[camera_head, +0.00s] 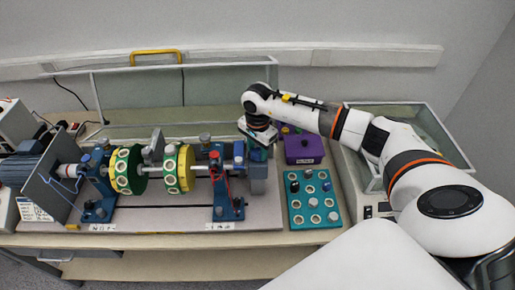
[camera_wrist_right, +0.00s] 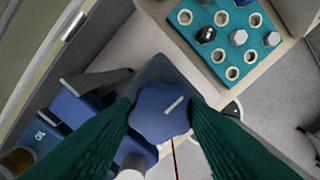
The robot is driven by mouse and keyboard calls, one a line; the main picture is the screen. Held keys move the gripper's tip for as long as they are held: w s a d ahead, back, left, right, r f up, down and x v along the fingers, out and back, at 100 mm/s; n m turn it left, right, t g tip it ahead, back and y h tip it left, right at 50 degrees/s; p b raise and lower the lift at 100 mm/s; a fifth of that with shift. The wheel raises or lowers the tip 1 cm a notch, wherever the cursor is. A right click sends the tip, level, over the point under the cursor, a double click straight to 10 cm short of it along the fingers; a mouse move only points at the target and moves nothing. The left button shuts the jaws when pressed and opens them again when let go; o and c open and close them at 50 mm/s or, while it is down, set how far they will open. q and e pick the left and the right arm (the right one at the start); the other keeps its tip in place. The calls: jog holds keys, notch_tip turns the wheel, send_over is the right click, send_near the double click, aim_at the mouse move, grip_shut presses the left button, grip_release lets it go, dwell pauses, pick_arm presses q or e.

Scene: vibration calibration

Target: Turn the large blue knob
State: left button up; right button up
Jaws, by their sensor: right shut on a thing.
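The large blue knob (camera_wrist_right: 152,122) shows in the right wrist view, with a lobed rim and a short white line on its face. The line slants up to the right. My right gripper (camera_wrist_right: 161,106) has its two dark green fingers on opposite sides of the knob and is shut on it. In the head view, my right gripper (camera_head: 258,150) is at the right end of the shaft rig, and hides the knob there. My left gripper is in neither view.
The shaft rig has green and yellow discs (camera_head: 127,170) and a blue bearing stand (camera_head: 229,205). A teal tray (camera_head: 297,218) with holes and several bolts lies to the right. A purple box (camera_head: 304,148) stands behind it. A clear guard (camera_head: 190,92) stands at the back.

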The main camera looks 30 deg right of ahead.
jog(key=m+b, duration=0.4)
jog(key=shift+f, duration=0.15)
jog(key=m+b, duration=0.3)
jog(key=m, duration=0.1)
jog(key=shift+m, duration=0.4)
jog(key=m+b, duration=0.3)
jog(key=m, duration=0.1)
jog(key=shift+r+m+b, duration=0.15)
jog(key=shift+m+b, duration=0.25)
jog(key=shift+m, duration=0.85)
jog(key=shift+r+m+b, duration=0.1)
jog(key=shift+m+b, duration=0.3)
jog(key=shift+m, duration=0.85)
jog(key=o, duration=1)
jog(key=shift+c, duration=0.2)
